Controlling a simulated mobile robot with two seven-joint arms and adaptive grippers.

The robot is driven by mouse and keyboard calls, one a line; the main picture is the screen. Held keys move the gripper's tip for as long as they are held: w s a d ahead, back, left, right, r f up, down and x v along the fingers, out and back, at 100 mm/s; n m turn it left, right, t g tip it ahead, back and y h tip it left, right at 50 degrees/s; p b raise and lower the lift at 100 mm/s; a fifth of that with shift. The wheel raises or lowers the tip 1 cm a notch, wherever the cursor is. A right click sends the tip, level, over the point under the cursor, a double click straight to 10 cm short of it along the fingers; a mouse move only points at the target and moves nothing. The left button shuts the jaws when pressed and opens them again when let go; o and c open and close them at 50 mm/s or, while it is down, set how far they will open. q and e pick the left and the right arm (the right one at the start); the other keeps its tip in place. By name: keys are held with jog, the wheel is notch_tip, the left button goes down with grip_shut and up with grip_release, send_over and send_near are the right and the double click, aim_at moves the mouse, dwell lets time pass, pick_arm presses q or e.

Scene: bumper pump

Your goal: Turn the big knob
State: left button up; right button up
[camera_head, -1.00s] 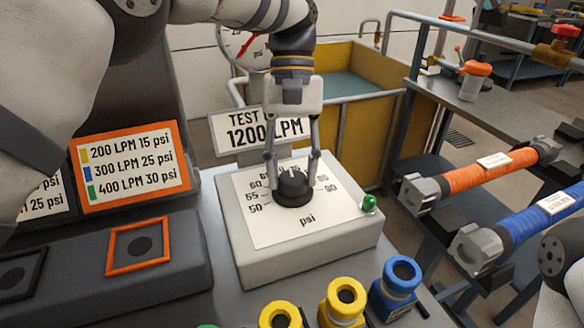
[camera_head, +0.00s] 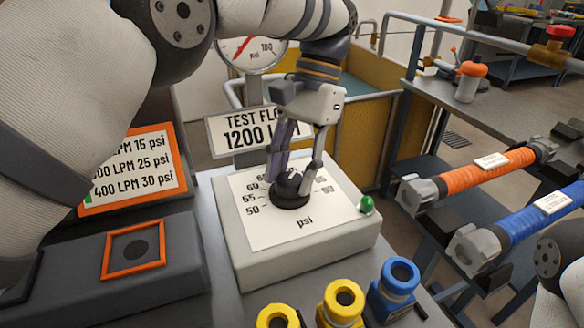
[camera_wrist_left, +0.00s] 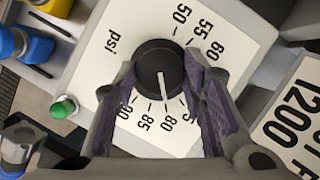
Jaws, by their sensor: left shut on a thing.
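The big knob (camera_head: 291,199) is black and round. It stands on a white dial plate marked in psi, on a pale box (camera_head: 310,258). My left gripper (camera_head: 290,186) comes down over it from above, tilted, with one finger on each side, shut on the knob. In the left wrist view the knob (camera_wrist_left: 155,62) sits between the tips of the left gripper (camera_wrist_left: 160,72). Its white pointer line points toward the 80 to 85 side of the scale; the exact reading is unclear. My right gripper is out of view.
A green button (camera_head: 366,205) is on the box's right corner. Yellow (camera_head: 342,304) and blue (camera_head: 398,278) fittings stand in front. A test-flow sign (camera_head: 232,134) and a gauge (camera_head: 252,52) are behind. Orange (camera_head: 490,171) and blue (camera_head: 535,216) hoses lie at right.

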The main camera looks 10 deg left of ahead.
pick_arm(q)
jog(key=shift+f, duration=0.1)
dwell(0.4)
jog(key=o, duration=1.2)
jog(key=shift+c, duration=0.2)
